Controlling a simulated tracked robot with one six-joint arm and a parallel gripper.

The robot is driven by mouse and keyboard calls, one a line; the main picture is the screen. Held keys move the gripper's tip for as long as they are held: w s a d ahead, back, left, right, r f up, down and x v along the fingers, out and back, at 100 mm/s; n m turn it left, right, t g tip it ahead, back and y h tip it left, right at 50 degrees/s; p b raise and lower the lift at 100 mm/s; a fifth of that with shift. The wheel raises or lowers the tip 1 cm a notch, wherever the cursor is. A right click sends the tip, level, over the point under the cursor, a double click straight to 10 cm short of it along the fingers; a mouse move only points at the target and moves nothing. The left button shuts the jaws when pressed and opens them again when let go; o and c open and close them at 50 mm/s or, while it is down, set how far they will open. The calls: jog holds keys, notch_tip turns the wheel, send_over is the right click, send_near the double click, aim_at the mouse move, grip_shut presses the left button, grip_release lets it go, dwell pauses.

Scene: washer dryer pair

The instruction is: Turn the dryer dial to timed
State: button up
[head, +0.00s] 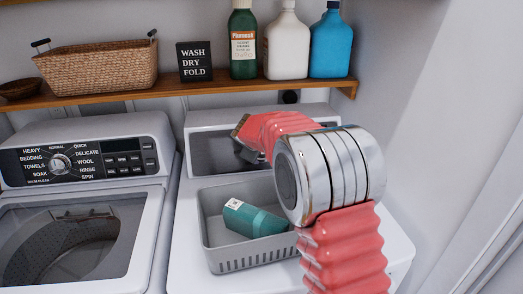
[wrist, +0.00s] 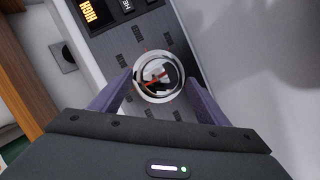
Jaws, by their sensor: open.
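The dryer (head: 185,255) is the white machine on the right in the head view, with a dark control panel (head: 208,151) at its back. My red and silver arm hides the panel's right part and the dial there. My gripper (wrist: 159,82) is open, with one purple finger on each side of the dial. I cannot tell whether the fingers touch it. In the head view my gripper (head: 246,140) is at the panel.
A grey basket (head: 230,262) holding a teal bottle (head: 253,219) stands on the dryer, below my arm. The washer (head: 150,215) with its own dial (head: 60,163) is at left. A wooden shelf (head: 200,90) with bottles, a sign and a wicker basket runs above.

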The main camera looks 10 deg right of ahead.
jog(key=shift+w+d+f, duration=0.1)
jog(key=shift+w+f, duration=0.25)
jog(key=shift+w, duration=0.05)
jog(key=shift+c, duration=0.4)
jog(key=c, duration=1)
jog(key=shift+o, duration=0.2)
jog(key=shift+f, duration=0.1)
jog(key=shift+d, duration=0.1)
jog(key=shift+f+m, duration=0.1)
jog(key=shift+m, duration=0.3)
